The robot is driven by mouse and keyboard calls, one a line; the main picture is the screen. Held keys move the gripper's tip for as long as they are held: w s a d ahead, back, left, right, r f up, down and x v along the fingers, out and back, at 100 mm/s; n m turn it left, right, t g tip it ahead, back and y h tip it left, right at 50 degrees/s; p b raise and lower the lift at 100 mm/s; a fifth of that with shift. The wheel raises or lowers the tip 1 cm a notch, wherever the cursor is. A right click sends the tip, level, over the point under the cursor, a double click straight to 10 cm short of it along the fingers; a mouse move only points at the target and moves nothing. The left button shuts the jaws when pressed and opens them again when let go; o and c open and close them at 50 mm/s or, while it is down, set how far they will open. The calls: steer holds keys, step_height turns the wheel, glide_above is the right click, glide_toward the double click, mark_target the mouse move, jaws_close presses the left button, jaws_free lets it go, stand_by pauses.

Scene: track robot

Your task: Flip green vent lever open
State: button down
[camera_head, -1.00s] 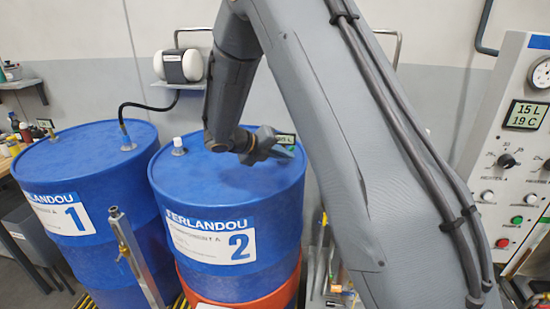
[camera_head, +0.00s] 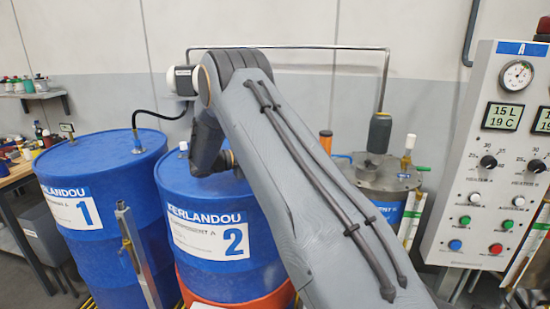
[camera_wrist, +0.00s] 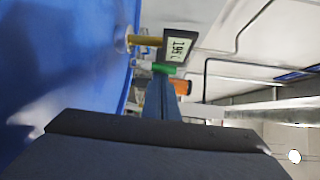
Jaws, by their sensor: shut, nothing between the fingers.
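A small green lever (camera_head: 423,168) sticks out at the right side of the top of a grey tank (camera_head: 385,178) in the head view. My gripper is hidden behind my arm in the head view, above or beyond drum 2. In the wrist view my gripper (camera_wrist: 158,82) shows as narrow blue-grey fingers, shut and empty. A green piece (camera_wrist: 163,68) appears just past the fingertips there; I cannot tell whether it is the lever or whether they touch.
Blue drums 1 (camera_head: 95,200) and 2 (camera_head: 215,225) stand at left. A level display (camera_wrist: 178,48) is near the fingertips. An orange-topped post (camera_head: 326,142) and a grey cylinder (camera_head: 379,133) stand near the tank. A control panel (camera_head: 500,150) is at right.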

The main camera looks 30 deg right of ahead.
steer(key=a, duration=0.3)
steer(key=a+r, duration=0.1)
steer(key=a, duration=0.5)
steer(key=shift+w+a+r, duration=0.15)
steer(key=shift+a+r, duration=0.15)
steer(key=shift+r, duration=0.05)
